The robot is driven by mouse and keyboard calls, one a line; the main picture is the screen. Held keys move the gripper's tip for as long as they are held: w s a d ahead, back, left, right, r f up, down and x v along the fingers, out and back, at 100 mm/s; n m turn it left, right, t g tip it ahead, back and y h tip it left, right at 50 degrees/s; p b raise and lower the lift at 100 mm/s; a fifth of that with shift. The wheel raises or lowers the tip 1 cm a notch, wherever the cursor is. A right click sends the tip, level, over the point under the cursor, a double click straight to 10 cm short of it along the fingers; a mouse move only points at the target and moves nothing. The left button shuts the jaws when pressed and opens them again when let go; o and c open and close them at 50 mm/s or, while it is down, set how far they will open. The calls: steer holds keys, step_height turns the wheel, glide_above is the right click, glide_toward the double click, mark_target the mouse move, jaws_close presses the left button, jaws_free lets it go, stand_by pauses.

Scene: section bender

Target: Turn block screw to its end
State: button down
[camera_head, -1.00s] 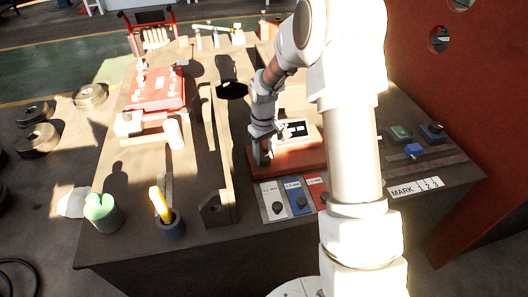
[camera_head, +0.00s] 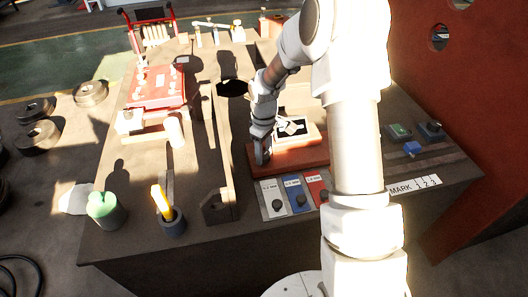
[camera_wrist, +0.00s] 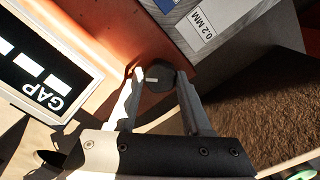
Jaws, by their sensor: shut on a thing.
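The block screw (camera_wrist: 155,80) shows in the wrist view as a dark, many-sided knob with a light mark on its face. It sits at the edge of a red-brown block (camera_wrist: 105,100). My gripper (camera_wrist: 158,76) is shut on the screw, one finger on each side. In the head view my gripper (camera_head: 262,156) points down at the left end of the red-brown block (camera_head: 310,158) and hides the screw. A black panel marked GAP (camera_wrist: 45,75) with white bars lies beside it in the wrist view. The panel also shows in the head view (camera_head: 292,127).
Grey, blue and red plates with knobs (camera_head: 298,199) stand in front of the block; the grey one is marked 0.2 MM (camera_wrist: 205,30). A long rail (camera_head: 218,140) runs left of my gripper. A cup with a yellow-handled tool (camera_head: 172,223) and a green-topped container (camera_head: 103,210) stand front left.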

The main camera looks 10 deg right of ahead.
steer(key=shift+c, duration=1.7)
jaws_free()
steer(key=shift+d, duration=0.1)
